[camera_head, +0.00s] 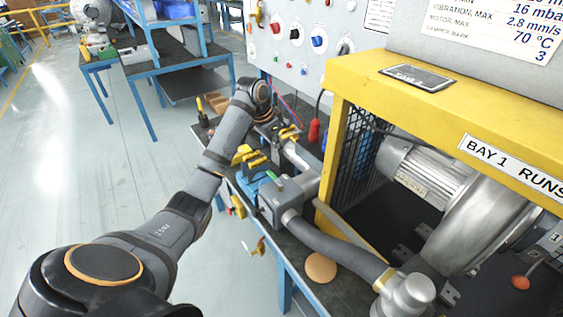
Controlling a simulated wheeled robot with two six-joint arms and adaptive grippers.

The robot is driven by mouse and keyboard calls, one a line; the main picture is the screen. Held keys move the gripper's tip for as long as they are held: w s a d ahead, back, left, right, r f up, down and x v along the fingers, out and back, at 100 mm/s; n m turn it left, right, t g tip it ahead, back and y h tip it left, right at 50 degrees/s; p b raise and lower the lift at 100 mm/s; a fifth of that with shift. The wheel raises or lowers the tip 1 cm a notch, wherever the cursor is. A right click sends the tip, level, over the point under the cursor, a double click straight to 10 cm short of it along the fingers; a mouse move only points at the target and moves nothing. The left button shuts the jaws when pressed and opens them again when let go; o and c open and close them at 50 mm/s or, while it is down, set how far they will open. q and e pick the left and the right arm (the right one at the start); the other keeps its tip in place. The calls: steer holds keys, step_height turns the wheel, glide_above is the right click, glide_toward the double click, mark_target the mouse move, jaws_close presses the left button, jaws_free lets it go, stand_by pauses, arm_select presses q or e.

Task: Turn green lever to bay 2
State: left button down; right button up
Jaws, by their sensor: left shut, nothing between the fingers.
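The green lever (274,176) is a small handle on top of a grey valve box (284,200), near the middle of the view. The box joins a grey pipe above it and a dark hose below it. The way the lever points is too small to read surely. My left gripper (284,130) is shut and empty, above and beyond the lever and apart from it. Its fingertips are small and hard to make out against the bench. My right gripper is out of view. A label reading "BAY 1 RUNS" (510,166) is on the yellow frame; no bay 2 mark shows.
The yellow frame (400,100) with a motor (425,175) inside stands right of the valve. Yellow-handled parts (250,156) and a blue part sit just left of it. A control panel (300,45) rises behind. Open floor (90,190) lies left.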

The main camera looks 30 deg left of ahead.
mark_target(272, 175)
arm_select(q)
steer(key=p+x, duration=0.2)
steer(key=x, duration=0.7)
steer(key=shift+w+r, duration=0.1)
steer(key=s+p, duration=0.1)
steer(key=s+a+p, duration=0.1)
steer(key=shift+s+a, duration=0.2)
steer(key=shift+s, duration=0.2)
steer(key=shift+s+a, duration=0.15)
steer(key=shift+s, duration=0.3)
steer(key=shift+f, duration=0.2)
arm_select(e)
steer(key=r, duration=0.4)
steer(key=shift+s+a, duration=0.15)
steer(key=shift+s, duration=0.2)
arm_select(q)
steer(key=shift+w, duration=0.1)
